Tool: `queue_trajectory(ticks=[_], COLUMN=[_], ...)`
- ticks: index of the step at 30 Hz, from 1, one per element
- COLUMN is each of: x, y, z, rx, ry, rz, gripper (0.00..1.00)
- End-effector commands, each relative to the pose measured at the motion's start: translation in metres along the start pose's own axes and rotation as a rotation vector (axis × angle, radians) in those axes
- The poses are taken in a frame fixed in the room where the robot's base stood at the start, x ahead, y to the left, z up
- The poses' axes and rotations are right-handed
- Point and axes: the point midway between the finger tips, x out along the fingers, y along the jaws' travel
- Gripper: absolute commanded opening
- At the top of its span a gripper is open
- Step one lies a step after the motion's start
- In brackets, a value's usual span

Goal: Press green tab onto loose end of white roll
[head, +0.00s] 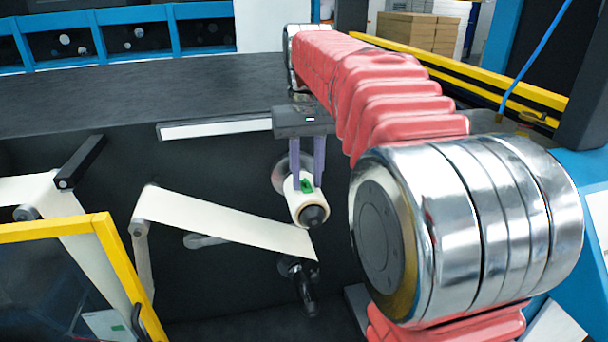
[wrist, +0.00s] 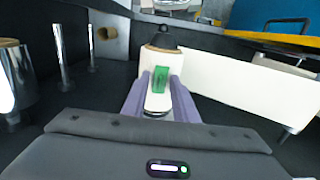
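The white roll (head: 316,208) sits on a dark-ended spindle in the middle of the head view. In the wrist view the white roll (wrist: 153,65) lies just beyond my fingertips. A small green tab (head: 307,185) lies against the roll's surface; it also shows in the wrist view (wrist: 161,79). My gripper (head: 307,186) points down at the roll with two purple fingers. I cannot make out the roll's loose end.
A white web strip (head: 225,220) runs from a roller at left to below the roll. A dark roller (head: 302,285) sits beneath it. A yellow-framed guard (head: 105,240) stands at left. Metal posts (wrist: 62,50) stand left in the wrist view.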

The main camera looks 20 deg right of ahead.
Motion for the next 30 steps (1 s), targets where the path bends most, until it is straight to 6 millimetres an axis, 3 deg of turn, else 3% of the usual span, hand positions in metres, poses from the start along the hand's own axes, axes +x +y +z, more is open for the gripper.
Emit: queue_trajectory(ticks=[11,30], x=[-0.015,-0.095], y=[0.000,0.000], z=[-0.001,-0.002], rx=[0.000,0.000], ry=[0.003,0.003], rz=[0.000,0.000], gripper=[0.26,0.26])
